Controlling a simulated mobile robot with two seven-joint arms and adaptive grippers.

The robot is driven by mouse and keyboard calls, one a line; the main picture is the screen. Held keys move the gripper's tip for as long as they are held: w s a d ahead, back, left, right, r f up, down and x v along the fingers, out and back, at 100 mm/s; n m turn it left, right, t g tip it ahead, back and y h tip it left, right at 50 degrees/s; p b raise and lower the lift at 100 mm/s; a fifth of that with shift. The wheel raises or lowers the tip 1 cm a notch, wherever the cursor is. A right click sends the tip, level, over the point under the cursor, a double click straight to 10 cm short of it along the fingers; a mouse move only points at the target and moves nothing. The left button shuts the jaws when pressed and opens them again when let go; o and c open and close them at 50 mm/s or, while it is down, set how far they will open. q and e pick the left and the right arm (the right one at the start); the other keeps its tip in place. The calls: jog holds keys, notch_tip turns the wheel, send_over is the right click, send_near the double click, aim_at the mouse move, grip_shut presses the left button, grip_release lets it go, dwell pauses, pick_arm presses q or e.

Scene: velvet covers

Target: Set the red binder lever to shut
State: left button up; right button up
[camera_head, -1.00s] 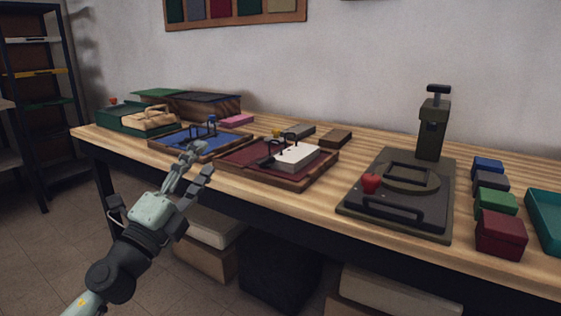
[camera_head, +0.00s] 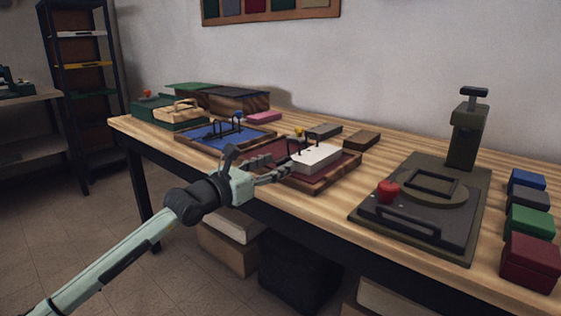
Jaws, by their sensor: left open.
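The red binder (camera_head: 330,184) lies open on the workbench, a dark red cover with wooden edges. A white paper block (camera_head: 316,158) sits on its right part, with dark ring arches rising beside and through it. A small yellow knob (camera_head: 299,132) shows at the binder's far edge; it may be the lever's end, but the lever's shape and position are too small to tell. My left gripper (camera_head: 279,169) is open, its fingers pointing right over the binder's near left part and hiding some of it. I cannot tell whether it touches. My right gripper is out of view.
A blue binder (camera_head: 206,137) with a blue knob lies left of the red one, and a green binder (camera_head: 150,113) farther left. A dark press (camera_head: 418,238) with a red knob stands to the right. Coloured boxes (camera_head: 531,222) line the bench's right side.

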pick_arm(q)
jog(key=shift+x, duration=1.05)
jog(key=shift+c, duration=0.2)
